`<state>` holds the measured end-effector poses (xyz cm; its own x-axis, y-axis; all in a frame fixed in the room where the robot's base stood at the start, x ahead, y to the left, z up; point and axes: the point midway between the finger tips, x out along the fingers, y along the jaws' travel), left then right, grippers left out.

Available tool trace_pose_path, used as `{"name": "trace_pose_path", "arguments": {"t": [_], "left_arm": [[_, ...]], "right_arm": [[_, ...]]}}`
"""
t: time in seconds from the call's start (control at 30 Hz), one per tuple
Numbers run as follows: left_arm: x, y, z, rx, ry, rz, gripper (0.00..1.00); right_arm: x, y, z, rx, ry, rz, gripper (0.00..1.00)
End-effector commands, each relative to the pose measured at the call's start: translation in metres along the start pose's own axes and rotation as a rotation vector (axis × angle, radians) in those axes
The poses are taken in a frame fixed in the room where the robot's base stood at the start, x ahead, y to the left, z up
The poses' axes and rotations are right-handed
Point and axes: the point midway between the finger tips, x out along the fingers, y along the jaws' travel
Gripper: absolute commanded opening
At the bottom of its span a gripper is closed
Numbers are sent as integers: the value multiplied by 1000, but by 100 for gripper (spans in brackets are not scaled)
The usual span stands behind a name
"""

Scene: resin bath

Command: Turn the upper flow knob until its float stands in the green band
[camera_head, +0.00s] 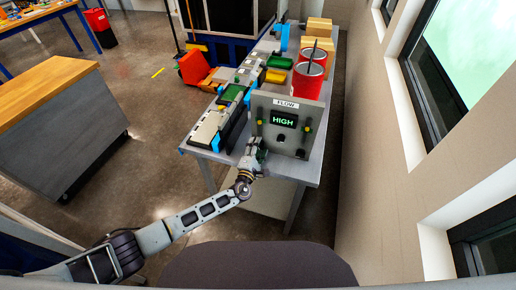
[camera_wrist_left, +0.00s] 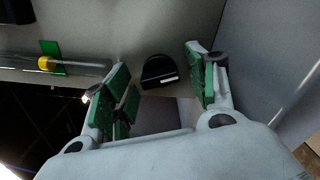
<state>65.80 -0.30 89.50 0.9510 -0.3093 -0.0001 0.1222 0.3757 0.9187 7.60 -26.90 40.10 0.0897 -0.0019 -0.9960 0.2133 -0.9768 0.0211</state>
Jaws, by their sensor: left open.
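The grey flow panel (camera_head: 267,101) stands upright on the table's near end, with a lit display (camera_head: 284,120) reading HIGH. A dark round knob (camera_head: 281,138) sits below the display. In the left wrist view a black knob (camera_wrist_left: 159,72) shows ahead, between and beyond the fingertips. A clear tube there holds a yellow float (camera_wrist_left: 45,62) that overlaps the edge of a green band (camera_wrist_left: 55,50). I cannot tell which of the panel's tubes this is. My left gripper (camera_head: 256,153) is open and empty at the panel's lower left, apart from the knob. My right gripper is out of view.
Red containers (camera_head: 308,82) stand behind the panel, with wooden blocks (camera_head: 318,28) farther back. Trays and devices (camera_head: 211,127) line the table's left side. A wall with windows rises on the right. Open floor lies to the left.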

Motion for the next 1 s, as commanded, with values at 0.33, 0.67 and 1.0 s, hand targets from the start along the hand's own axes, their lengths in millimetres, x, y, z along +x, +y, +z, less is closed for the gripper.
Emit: {"name": "trace_pose_path", "arguments": {"t": [0.33, 0.67, 1.0], "left_arm": [[-14, -1, -1, 0, 1, -1, 57], [-47, -1, -1, 0, 0, -1, 57], [-88, -1, -1, 0, 1, -2, 57]], "right_arm": [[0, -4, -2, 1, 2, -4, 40], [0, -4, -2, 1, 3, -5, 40], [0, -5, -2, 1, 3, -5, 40]]}}
